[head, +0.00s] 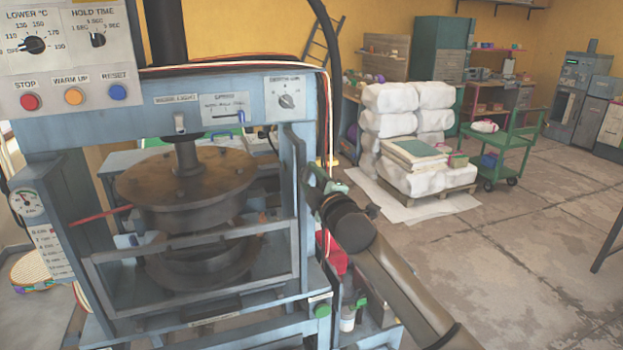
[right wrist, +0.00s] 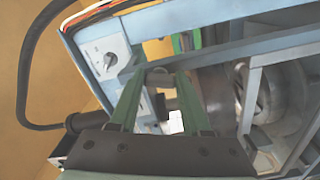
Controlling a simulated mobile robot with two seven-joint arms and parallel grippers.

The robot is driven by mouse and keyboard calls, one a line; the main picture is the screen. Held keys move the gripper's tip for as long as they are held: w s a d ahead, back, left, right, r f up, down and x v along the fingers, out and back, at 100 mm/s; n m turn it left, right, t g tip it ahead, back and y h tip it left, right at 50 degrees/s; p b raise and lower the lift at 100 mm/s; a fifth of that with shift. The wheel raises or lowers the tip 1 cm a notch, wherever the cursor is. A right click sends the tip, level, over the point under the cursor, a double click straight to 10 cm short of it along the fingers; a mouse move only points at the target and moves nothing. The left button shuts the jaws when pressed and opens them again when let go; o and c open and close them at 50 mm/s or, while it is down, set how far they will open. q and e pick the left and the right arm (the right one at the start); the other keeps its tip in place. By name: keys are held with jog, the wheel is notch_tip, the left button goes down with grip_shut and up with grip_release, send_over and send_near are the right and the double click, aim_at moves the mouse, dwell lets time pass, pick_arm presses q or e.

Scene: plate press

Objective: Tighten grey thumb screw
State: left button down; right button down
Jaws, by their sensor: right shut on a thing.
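My right arm comes in from the lower right of the head view and reaches the right side of the blue-grey press (head: 185,87). My right gripper (head: 320,178) is beside the press's right upright and partly hidden there. In the right wrist view the two green fingers (right wrist: 160,76) lean in toward each other. A small grey rounded thing (right wrist: 158,70), which looks like the grey thumb screw, sits between their tips. Most of it is hidden by the fingers, and I cannot tell how far in it is screwed. My left gripper is not in view.
The press has dark round platens (head: 185,185) behind a grey guard frame (head: 190,295). A knob panel (right wrist: 107,54) and a black hose (right wrist: 25,75) are near my right gripper. A pallet of white sacks (head: 405,120) and a green cart (head: 503,145) stand behind; floor at right is clear.

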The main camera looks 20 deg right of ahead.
jog(key=m, duration=1.3)
jog(key=shift+a+f+m, duration=0.2)
jog(key=shift+m, duration=0.2)
dwell(0.3)
jog(key=shift+c, duration=1.8)
grip_release()
jog(key=shift+s, duration=0.1)
jog(key=s+b, duration=0.2)
jog(key=s, duration=1)
jog(key=shift+s+d, duration=0.2)
